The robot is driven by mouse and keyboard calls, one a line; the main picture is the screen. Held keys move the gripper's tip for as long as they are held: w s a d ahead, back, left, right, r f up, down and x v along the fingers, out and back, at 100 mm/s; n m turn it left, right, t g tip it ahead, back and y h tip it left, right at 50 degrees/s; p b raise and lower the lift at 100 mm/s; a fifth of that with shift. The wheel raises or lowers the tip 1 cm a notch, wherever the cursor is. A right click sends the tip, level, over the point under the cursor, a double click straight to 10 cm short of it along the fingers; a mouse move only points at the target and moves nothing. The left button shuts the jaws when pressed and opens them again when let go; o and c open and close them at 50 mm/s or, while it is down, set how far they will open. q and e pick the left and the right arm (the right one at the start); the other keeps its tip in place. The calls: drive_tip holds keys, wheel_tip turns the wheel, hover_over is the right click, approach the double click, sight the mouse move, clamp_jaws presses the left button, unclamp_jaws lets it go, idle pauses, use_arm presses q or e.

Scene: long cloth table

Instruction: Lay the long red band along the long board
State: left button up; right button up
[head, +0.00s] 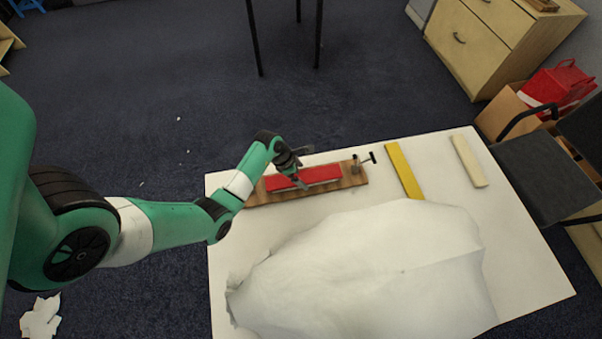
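The long red band (322,174) lies along the top of the long wooden board (352,179) near the table's far left edge. The board's bare wood shows at both ends and along its near side. A small metal clamp-like fitting (358,166) stands at the board's right end. My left gripper (303,168) is over the middle of the band. Its two fingers look spread apart, one toward the far side and one toward the near side. Part of the band is hidden behind the gripper. My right gripper is not in view.
A yellow strip (404,170) and a cream strip (467,161) lie to the right of the board on the white table (530,240). A large crumpled white cloth heap (370,270) fills the near middle. A dark chair (540,170) stands at the right edge.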

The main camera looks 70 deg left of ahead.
use_arm(q)
drive_tip(key=shift+r, duration=0.1)
drive_tip(key=p+v, duration=0.4)
drive_tip(key=v, duration=0.7)
drive_tip(key=shift+r+p, duration=0.15)
drive_tip(key=shift+p, duration=0.2)
drive_tip(key=shift+s, duration=0.1)
